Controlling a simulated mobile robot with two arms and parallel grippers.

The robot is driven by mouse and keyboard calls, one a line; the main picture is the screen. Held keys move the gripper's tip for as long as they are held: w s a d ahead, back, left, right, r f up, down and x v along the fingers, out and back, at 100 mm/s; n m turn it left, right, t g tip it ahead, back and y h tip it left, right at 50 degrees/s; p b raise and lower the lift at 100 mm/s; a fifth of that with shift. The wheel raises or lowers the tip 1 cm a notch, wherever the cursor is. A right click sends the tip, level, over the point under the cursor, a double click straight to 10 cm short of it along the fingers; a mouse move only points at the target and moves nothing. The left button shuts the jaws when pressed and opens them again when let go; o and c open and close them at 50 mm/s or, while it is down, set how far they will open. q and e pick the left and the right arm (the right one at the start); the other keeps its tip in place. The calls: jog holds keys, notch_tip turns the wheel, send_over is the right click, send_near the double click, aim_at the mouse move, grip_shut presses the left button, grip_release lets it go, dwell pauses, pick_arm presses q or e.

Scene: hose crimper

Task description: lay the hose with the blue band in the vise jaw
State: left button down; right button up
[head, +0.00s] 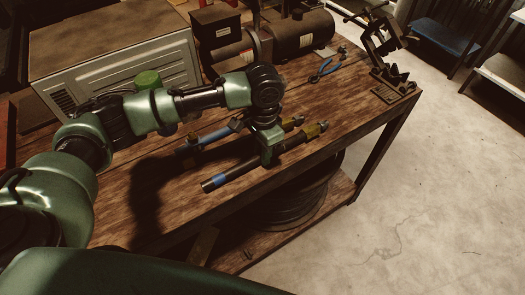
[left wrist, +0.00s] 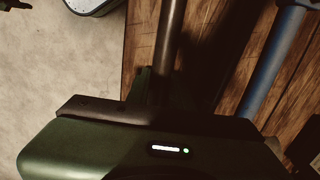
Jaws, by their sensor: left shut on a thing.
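The hose with the blue band (head: 240,171) is dark, with a blue band near its left end and a brass-coloured fitting at its right end. My left gripper (head: 270,156) points down and is shut around its middle. The dark hose (left wrist: 172,40) also shows in the left wrist view, running into the gripper. I cannot tell whether the hose touches the bench. The vise (head: 388,72) is a dark metal device at the bench's far right end, well away from the gripper. Its jaw looks empty, but it is small in view. My right gripper is not in view.
A second hose with a blue length (head: 218,133) lies just behind the held one. Blue-handled pliers (head: 325,70) lie between the hoses and the vise. A grey cabinet (head: 110,65) and dark motor-like machines (head: 300,35) fill the bench's back. A coil (head: 290,208) sits below.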

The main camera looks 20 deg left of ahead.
pick_arm(q)
jog(key=shift+f, duration=0.2)
jog(key=c, duration=1.2)
grip_release()
jog(key=shift+f, duration=0.1)
jog(key=shift+c, duration=0.2)
notch_tip(320, 180, up, 12)
jog(key=b, duration=0.2)
jog(key=shift+b, duration=0.35)
jog(key=shift+d, duration=0.1)
